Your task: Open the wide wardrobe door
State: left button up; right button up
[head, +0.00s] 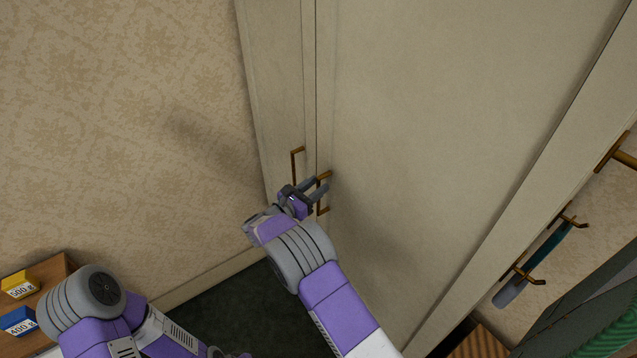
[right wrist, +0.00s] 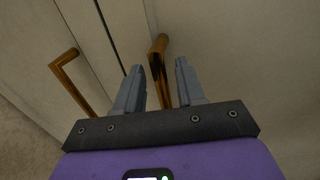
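The wide wardrobe door (head: 430,130) is a large cream panel and looks closed. Its brass bar handle (head: 324,207) is near its left edge and also shows in the right wrist view (right wrist: 158,54). My right gripper (head: 322,188) is at this handle. In the right wrist view its two fingers are apart, with the handle between them and a gap on both sides. The fingers hide part of the handle in the head view. My left arm is low at the left; only a sliver of its gripper end (head: 228,354) shows at the bottom edge.
A narrow wardrobe door (head: 278,80) with its own brass handle (head: 294,166) is just left of the wide one. A wooden surface (head: 45,275) with yellow (head: 18,284) and blue (head: 18,321) blocks is at lower left. Wall hooks (head: 530,279) are at right.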

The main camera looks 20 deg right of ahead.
jog(key=shift+x, duration=0.75)
grip_shut()
